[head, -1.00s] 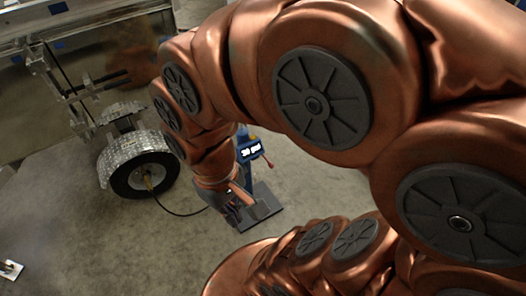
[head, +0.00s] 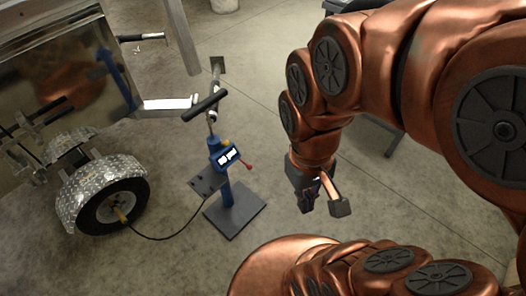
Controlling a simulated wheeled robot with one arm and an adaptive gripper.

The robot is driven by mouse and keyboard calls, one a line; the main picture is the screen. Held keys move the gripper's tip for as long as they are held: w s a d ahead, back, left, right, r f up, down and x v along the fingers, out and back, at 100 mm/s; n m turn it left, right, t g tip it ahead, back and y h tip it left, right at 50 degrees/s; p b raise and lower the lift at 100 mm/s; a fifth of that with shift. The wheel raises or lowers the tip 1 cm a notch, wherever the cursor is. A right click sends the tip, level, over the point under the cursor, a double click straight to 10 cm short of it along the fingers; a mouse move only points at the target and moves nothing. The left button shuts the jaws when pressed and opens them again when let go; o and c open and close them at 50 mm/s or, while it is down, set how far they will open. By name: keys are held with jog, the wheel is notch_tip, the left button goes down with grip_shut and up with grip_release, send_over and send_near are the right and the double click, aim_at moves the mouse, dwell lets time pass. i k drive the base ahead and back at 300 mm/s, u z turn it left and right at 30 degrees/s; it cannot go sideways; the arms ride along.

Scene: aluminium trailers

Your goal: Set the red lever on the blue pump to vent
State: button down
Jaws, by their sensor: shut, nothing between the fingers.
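The blue pump (head: 226,191) stands upright on a dark base plate (head: 243,222) left of centre in the head view. It has a black T-handle (head: 207,104) on top and a lit display (head: 228,156). The red lever (head: 247,166) sticks out from the right side of the pump head, its tip pointing right and slightly down. My gripper (head: 322,208) hangs to the right of the pump, pointing down, apart from the lever and the base plate. It is shut and empty.
An aluminium trailer (head: 58,62) with a wheel (head: 112,204) under a tread-plate fender (head: 97,183) stands at the left. A black hose (head: 165,238) runs from the wheel to the pump. Bare concrete floor lies between the pump and my gripper.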

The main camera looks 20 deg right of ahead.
aim_at(249, 167)
jog(key=z, duration=1.45)
jog(key=i, duration=0.6)
jog(key=u, duration=2.5)
